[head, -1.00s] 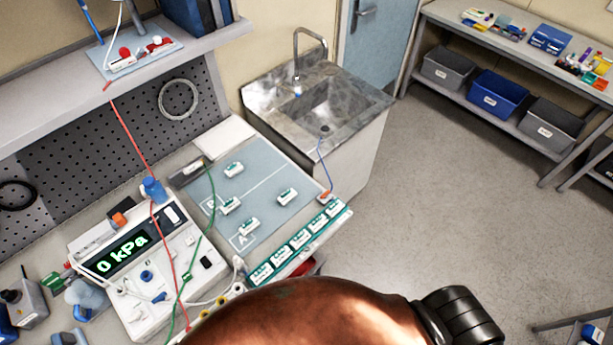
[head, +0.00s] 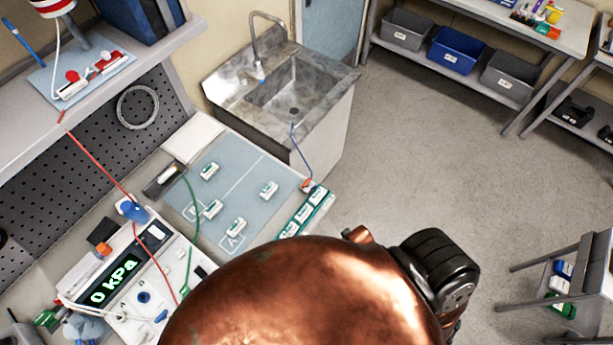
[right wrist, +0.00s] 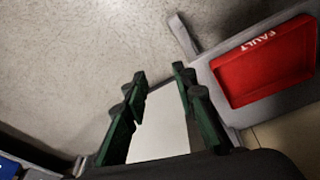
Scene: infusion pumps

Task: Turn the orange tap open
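An orange piece (head: 103,250) sits at the upper left of the white device (head: 125,285) whose display reads 0 kPa, close to a dark square. A second small orange-red piece (head: 307,186) is at the end of a blue tube, by the green-and-white strip. Both are too small to tell which is the tap or how its handle stands. My right gripper (right wrist: 158,85) is open and empty in the right wrist view, beside a red tray marked FAULT (right wrist: 265,62) and apart from both orange pieces. My left gripper is not in view. My copper-coloured arm hides the lower middle of the head view.
A grey-blue mat (head: 245,195) carries several small white-and-green modules. A red tube and a green tube run over the device. A shelf (head: 130,85) overhangs the pegboard at left. A sink (head: 295,85) stands behind the mat. The floor (head: 440,170) at right is clear.

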